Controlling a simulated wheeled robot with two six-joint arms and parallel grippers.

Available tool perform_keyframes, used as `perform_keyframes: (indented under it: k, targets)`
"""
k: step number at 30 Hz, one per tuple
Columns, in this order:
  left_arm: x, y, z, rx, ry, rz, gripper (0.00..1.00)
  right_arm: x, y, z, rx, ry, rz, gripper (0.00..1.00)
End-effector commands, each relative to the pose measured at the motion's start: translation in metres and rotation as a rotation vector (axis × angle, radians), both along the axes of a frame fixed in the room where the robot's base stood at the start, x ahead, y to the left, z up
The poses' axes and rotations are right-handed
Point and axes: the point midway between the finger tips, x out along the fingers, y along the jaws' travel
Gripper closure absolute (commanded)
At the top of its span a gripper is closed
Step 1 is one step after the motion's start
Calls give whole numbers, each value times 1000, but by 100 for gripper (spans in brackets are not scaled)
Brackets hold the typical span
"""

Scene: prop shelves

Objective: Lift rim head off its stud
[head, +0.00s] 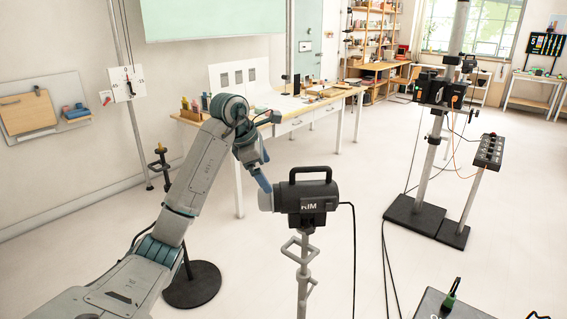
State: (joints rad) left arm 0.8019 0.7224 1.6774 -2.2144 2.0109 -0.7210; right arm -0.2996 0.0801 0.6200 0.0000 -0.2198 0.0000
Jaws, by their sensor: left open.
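The rim head (322,197) is a black lamp head marked "RIM", with a handle on top and a pale round front facing left. It sits upright on top of a grey stand (303,262); the stud under it is hidden by the head and its mount. My left arm reaches in from the left and bends down towards the head. My left gripper (264,182) is open and empty, close to the upper left of the pale front. I cannot tell whether it touches it. My right gripper is out of view.
A cable (353,250) hangs from the head's right side. A black round base (192,286) stands on the floor at left. A workbench (325,105) with small items is behind. A black stand (425,215) with equipment is at right. The floor between is mostly clear.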

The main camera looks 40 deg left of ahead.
Motion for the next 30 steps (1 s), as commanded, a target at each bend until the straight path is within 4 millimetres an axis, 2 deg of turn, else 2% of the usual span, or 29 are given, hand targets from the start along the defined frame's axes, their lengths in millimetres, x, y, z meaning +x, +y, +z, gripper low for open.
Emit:
perform_keyframes:
  k: [5, 15, 16, 18, 24, 30]
  targets:
    - [3, -1, -9, -1, 0, -1, 0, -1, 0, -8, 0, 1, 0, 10]
    - [23, -10, -59, -3, 0, -1, 0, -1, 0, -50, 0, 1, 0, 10]
    - [25, -11, -57, -4, 3, -1, 0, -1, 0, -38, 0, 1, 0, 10]
    - [30, -13, -67, -3, 5, 1, 0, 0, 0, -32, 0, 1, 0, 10]
    - [40, -16, -89, -3, 2, 0, 0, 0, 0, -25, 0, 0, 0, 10]
    - [43, -17, -98, -2, 0, 0, 0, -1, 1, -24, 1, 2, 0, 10]
